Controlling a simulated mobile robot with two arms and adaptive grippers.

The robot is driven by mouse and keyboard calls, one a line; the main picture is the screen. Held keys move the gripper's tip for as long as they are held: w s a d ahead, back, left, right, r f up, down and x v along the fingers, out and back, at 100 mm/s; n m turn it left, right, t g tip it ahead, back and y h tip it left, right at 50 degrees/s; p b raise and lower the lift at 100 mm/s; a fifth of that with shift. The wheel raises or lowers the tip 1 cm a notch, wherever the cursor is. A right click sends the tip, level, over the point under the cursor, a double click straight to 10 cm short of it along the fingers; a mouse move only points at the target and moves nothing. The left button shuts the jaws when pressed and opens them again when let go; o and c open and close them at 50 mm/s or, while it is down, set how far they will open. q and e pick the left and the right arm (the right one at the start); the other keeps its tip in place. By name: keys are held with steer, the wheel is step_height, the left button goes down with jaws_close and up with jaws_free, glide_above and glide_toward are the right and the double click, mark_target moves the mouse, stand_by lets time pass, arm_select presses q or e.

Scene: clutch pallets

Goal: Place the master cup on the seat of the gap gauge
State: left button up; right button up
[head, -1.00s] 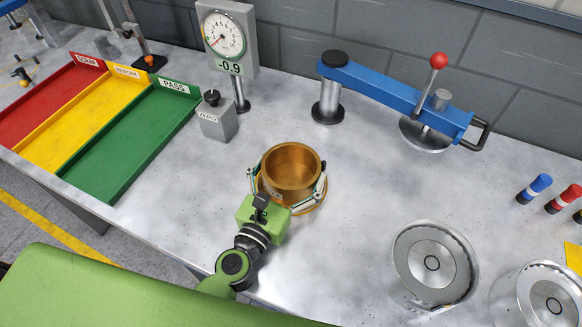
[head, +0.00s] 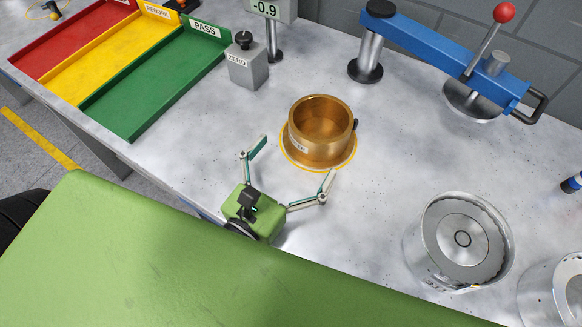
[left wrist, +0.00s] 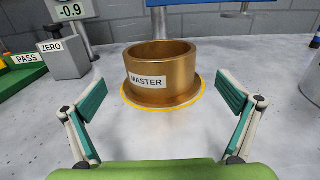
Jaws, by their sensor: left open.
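The brass master cup (head: 318,135) stands upright on the bench, within a yellow ring mark, and it also shows in the left wrist view with its MASTER label (left wrist: 157,77). My left gripper (head: 292,168) is open and empty on the near side of the cup, its fingers spread and apart from it. A blue arm (head: 440,50) with a red ball knob (head: 504,13) runs from a metal post over a round metal disc (head: 472,103) at the back right. A display (head: 266,9) reads -0.9. I cannot tell which part is the gauge's seat. My right gripper is out of view.
A grey ZERO box (head: 247,66) stands left of the cup. The green PASS tray (head: 130,133), a yellow tray and a red tray lie at the left. Round metal parts (head: 463,240) stand at the right. The bench between the cup and those parts is clear.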

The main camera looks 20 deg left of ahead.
arm_select(q)
steer(key=shift+s+a+b, duration=0.15)
steer(key=shift+s+b, duration=0.15)
steer(key=shift+s, duration=0.45)
steer(key=shift+s+r, duration=0.1)
steer(key=shift+s, duration=0.05)
